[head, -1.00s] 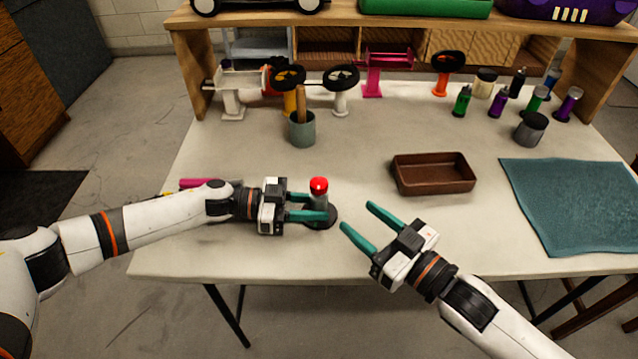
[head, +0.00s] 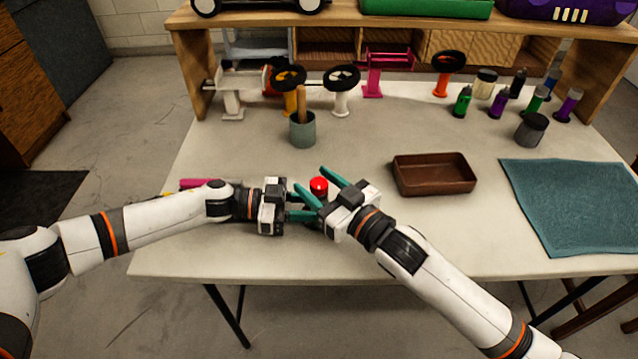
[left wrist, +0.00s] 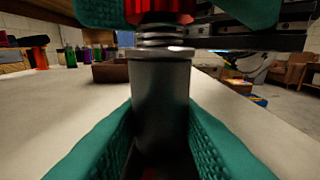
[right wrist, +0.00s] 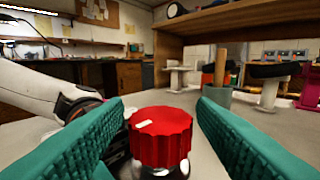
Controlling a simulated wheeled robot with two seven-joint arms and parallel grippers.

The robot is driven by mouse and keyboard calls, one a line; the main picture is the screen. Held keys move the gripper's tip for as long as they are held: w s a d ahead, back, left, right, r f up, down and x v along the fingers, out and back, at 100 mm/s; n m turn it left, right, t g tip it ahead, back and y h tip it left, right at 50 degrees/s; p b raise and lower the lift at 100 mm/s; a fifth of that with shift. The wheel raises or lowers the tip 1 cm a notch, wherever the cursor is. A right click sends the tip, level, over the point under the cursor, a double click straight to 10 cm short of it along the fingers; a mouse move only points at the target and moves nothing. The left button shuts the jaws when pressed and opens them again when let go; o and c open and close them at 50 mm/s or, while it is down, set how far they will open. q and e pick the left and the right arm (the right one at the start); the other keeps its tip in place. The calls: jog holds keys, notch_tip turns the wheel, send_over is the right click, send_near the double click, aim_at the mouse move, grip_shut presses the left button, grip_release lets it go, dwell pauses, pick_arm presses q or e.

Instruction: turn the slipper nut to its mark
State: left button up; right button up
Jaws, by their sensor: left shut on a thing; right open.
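The slipper nut is a ribbed red knob (head: 319,186) on top of a small upright grey cylinder (left wrist: 160,95), with a spring between them in the left wrist view. A short white line (right wrist: 144,122) shows on the nut's top at its left. No matching mark can be made out. My left gripper (left wrist: 160,115) is shut on the grey cylinder below the nut. My right gripper (right wrist: 160,110) is open, its teal fingers on either side of the nut (right wrist: 165,137) with gaps to both. The right hand hides the cylinder and base in the head view.
A brown tray (head: 433,188) lies to the right, beside a teal towel (head: 575,205). A grey-green cup (head: 302,135) with wooden handles stands behind the nut. Bottles (head: 497,105) and wheels on stands line the back. A magenta thing (head: 195,183) lies behind my left arm.

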jog(key=c, duration=1)
jog(key=shift+a+m, duration=0.1)
jog(key=shift+m, duration=0.2)
jog(key=shift+m+t+h, duration=0.8)
jog(key=shift+t+h, duration=0.2)
jog(key=shift+h, duration=0.3)
jog(key=o, duration=1)
